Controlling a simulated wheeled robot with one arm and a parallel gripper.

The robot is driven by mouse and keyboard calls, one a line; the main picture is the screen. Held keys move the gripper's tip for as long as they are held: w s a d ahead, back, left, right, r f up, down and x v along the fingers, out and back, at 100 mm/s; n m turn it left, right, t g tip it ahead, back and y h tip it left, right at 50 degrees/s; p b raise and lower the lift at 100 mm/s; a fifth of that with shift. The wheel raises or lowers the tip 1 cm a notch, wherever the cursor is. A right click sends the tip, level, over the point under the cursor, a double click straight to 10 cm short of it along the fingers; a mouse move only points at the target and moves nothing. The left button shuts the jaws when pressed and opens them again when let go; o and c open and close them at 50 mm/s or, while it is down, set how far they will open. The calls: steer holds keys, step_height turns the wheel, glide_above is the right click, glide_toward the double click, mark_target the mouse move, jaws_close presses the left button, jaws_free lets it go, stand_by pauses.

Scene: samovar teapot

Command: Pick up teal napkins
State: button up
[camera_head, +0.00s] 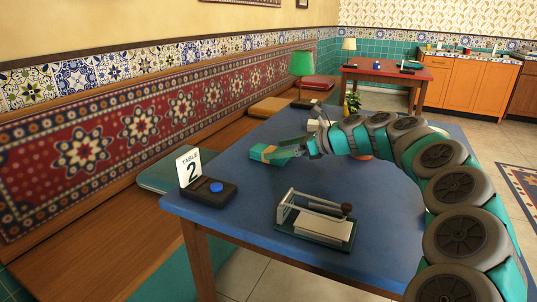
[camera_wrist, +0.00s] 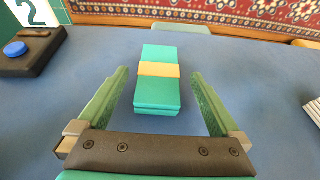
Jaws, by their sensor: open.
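The teal napkins (camera_wrist: 157,97) are a neat stack with a tan band around the middle, lying on the blue table (camera_head: 222,190). In the wrist view my gripper (camera_wrist: 160,80) is open, with one green finger on each side of the stack and a visible gap to each. The fingers do not appear to touch the napkins. In the head view the napkins (camera_head: 268,158) lie towards the table's left side, and my gripper (camera_head: 300,148) reaches them from the right. The head view does not clearly show the fingertips against the stack.
A black stand with a table number sign and blue button (camera_head: 216,188) is at the table's near left. A metal-framed holder with white paper (camera_head: 322,224) stands near the front edge. A green lamp (camera_head: 303,66) is behind. The table between stand and holder is clear.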

mark_target(273, 150)
steer(key=shift+x, duration=1.9)
steer(key=shift+c, duration=0.2)
steer(key=c, duration=1.4)
